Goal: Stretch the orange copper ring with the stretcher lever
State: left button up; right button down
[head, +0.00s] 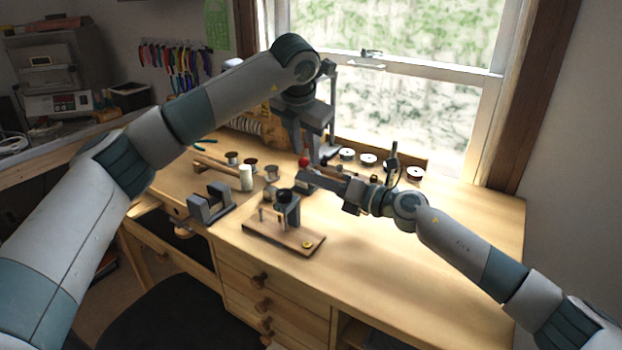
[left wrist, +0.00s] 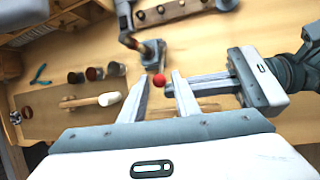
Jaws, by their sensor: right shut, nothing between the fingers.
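The red ball (head: 304,161), which looks like the end of the stretcher lever, stands near the middle of the bench. In the left wrist view the red ball (left wrist: 158,80) shows between or just beyond the fingers of my left gripper (left wrist: 160,76). That gripper (head: 307,150) is open and points down; I cannot tell whether it touches the ball. A grey tool body (left wrist: 155,48) is beside the ball. My right gripper (head: 303,177) is shut and empty, pointing left close to the ball; its fingers (left wrist: 195,81) also show in the left wrist view. I cannot make out the orange copper ring.
A wooden board (head: 285,238) with a grey post and a small brass-coloured piece lies in front. The bench's right side is clear.

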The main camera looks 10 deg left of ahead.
pick_arm(q)
jog(key=v, duration=0.7)
